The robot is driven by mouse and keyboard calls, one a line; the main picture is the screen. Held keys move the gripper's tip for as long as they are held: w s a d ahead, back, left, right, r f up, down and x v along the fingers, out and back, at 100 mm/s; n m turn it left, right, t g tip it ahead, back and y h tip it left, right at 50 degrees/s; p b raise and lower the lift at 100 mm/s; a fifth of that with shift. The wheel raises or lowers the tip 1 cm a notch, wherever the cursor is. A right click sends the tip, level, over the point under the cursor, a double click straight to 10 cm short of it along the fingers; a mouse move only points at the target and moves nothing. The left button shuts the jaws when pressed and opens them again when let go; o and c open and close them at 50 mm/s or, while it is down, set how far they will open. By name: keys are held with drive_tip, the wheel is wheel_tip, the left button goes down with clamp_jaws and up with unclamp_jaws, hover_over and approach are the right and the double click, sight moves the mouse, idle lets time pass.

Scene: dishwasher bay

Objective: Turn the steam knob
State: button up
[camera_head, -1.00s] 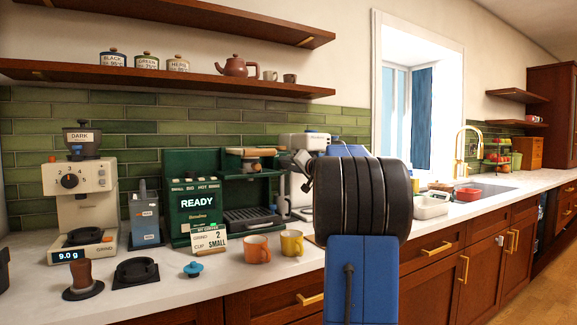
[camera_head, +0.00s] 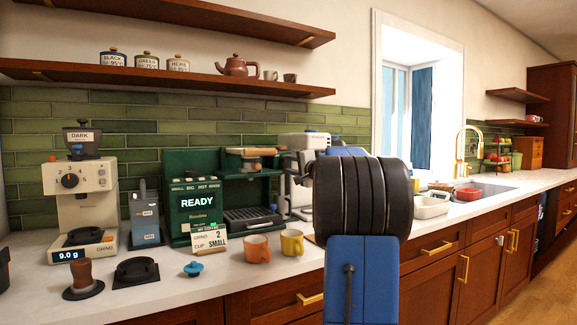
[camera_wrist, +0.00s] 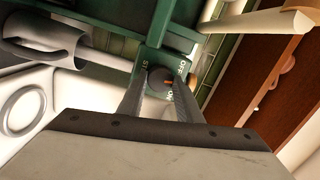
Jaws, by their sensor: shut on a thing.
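The steam knob (camera_wrist: 158,76) is a small dark round knob with an orange mark, on a green panel in the wrist view. White lettering stands around it, partly covered and too small to read fully. My gripper (camera_wrist: 161,88) has its two grey fingers on either side of the knob and is shut on it. The green coffee machine (camera_head: 175,165) stands on the counter in the head view, with "READY" on its front. My arm hides the gripper there, and I cannot make out the knob in that view.
An orange mug (camera_head: 257,250), a yellow mug (camera_head: 292,245) and a small sign (camera_head: 209,242) stand before the machine. A grinder (camera_head: 84,205) is at left. A grey cylindrical vessel (camera_wrist: 42,42) lies left of the knob in the wrist view. Wooden shelves (camera_head: 160,78) hang above.

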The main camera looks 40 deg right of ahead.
drive_tip(key=m, duration=0.5)
drive_tip(key=shift+f+m+h, duration=0.1)
drive_tip(key=shift+m+h, duration=0.2)
drive_tip(key=shift+m, duration=0.1)
drive_tip(key=m+h, duration=0.1)
drive_tip(key=m, duration=0.5)
drive_tip(key=shift+f, duration=0.1)
drive_tip(key=o, duration=1)
drive_tip(key=shift+o, duration=0.2)
drive_tip(key=shift+a, duration=0.1)
drive_tip(key=v, duration=1.7)
drive_tip(key=shift+s, duration=0.2)
